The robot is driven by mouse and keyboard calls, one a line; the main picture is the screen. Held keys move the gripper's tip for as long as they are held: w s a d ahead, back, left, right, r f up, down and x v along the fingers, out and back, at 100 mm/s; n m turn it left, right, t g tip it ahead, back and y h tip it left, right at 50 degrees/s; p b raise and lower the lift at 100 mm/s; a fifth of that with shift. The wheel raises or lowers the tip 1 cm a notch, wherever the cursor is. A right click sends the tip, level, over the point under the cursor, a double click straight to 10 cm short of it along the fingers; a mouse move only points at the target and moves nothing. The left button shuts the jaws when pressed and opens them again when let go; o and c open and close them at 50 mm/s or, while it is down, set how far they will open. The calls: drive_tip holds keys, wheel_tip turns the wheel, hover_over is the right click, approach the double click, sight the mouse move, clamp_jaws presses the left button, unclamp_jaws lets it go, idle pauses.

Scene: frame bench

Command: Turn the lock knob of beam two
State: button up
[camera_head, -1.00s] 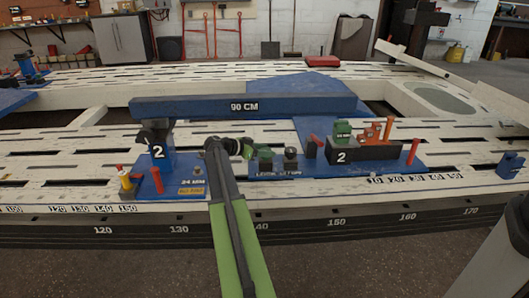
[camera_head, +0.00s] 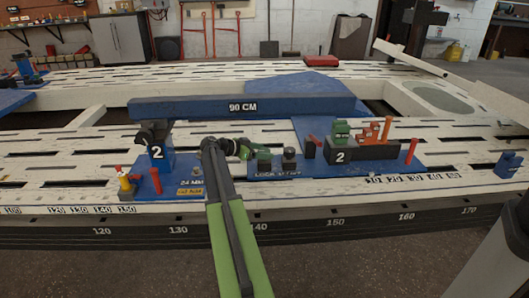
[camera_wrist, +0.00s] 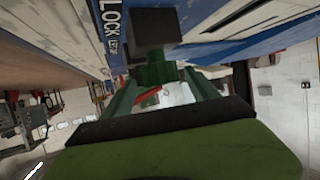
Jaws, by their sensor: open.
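The blue beam (camera_head: 200,107) marked 90 CM lies across the bench on a blue post with a 2 label (camera_head: 157,153). In front of it is a blue plate (camera_head: 330,168) lettered LOCK. A dark block with a green part (camera_head: 264,156) stands at the plate's left end and looks like the lock knob. My gripper (camera_head: 247,150) is open just left of it. In the wrist view the dark block (camera_wrist: 155,28) is ahead of my gripper (camera_wrist: 160,88), its green part near the fingertips. I cannot tell whether they touch.
A second dark block (camera_head: 290,156) and a red lever (camera_head: 311,147) stand to the right. Beyond them is a dark block (camera_head: 375,152) with green and orange pieces. A red post (camera_head: 411,151) stands at the right. The beam is close behind my gripper.

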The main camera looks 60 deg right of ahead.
drive_tip(key=p+v, duration=0.5)
drive_tip(key=v, duration=1.1)
drive_tip(key=shift+p, duration=0.35)
drive_tip(key=shift+w, duration=0.1)
